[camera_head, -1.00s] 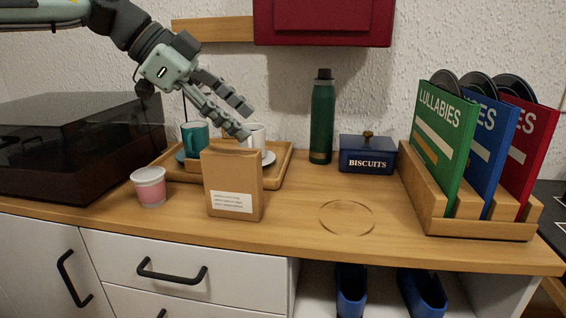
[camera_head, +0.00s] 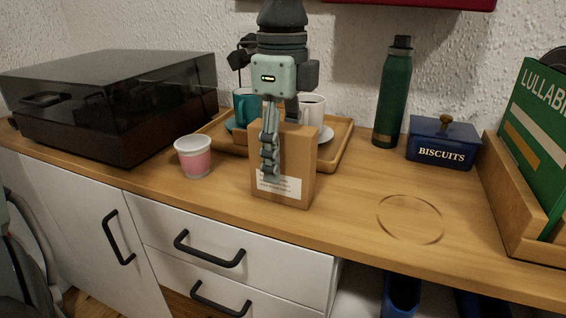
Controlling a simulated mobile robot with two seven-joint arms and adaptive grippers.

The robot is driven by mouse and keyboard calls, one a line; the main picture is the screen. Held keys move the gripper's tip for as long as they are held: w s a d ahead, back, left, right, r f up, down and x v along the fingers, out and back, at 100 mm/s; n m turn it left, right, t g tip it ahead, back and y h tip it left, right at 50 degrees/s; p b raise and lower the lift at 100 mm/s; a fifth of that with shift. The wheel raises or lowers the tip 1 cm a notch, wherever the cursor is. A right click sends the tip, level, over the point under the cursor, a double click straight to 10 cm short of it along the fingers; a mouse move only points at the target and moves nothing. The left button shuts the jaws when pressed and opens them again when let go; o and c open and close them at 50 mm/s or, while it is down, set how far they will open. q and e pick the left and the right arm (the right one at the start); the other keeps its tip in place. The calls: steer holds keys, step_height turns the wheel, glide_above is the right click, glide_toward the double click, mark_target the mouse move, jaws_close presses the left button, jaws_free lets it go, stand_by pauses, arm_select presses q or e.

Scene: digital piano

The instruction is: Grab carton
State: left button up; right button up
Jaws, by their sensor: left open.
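The carton (camera_head: 297,158) is a plain brown box with a white label on its lower front. It stands upright on the wooden counter, in front of the tray. My left gripper (camera_head: 279,136) comes down from above, open, over the carton. One finger hangs in front of the carton's front face and covers part of the label. The other finger goes down behind the carton's top edge, and its tip is hidden. I cannot tell whether either finger touches the carton. My right gripper is not in view.
A pink and white cup (camera_head: 193,158) stands left of the carton. Behind is a wooden tray (camera_head: 336,152) with a teal mug (camera_head: 245,108) and a white mug (camera_head: 312,112). A green bottle (camera_head: 393,98) and blue biscuit tin (camera_head: 441,144) stand right. The counter right of the carton is clear.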

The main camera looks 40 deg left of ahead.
arm_select(q)
steer(key=shift+f, duration=0.4)
steer(key=shift+c, duration=0.5)
steer(key=c, duration=0.9)
steer(key=shift+r, duration=0.1)
steer(key=shift+c, duration=0.2)
